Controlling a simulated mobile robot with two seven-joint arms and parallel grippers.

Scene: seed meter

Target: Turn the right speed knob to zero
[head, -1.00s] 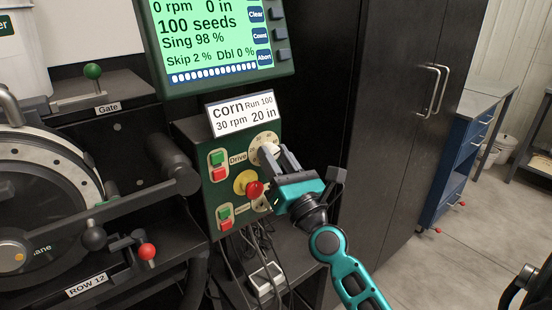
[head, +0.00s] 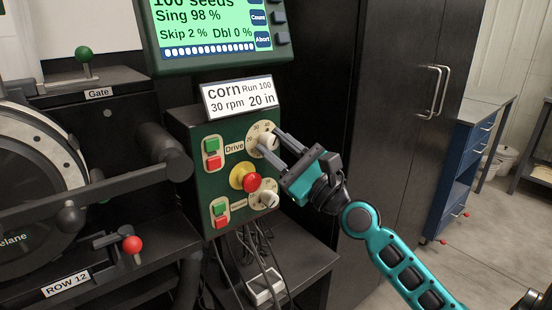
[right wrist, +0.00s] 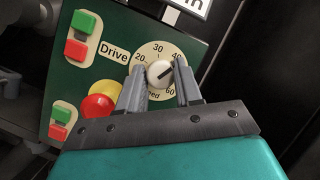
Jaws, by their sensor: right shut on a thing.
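The upper knob (head: 268,141) stands beside the "Drive" label, on a numbered dial. My right gripper (head: 271,143) is shut on this upper knob, one finger on each side. The fingers hide part of the dial, including its lower left. The lower knob (head: 268,198) is free and uncovered. My left gripper is not in view.
A red mushroom button on a yellow base (head: 249,181) sits just below the held knob. Green and red push buttons (head: 212,153) line the panel's left side. The display (head: 210,28) is above. Cables hang below the panel. A black cabinet (head: 390,110) stands to the right.

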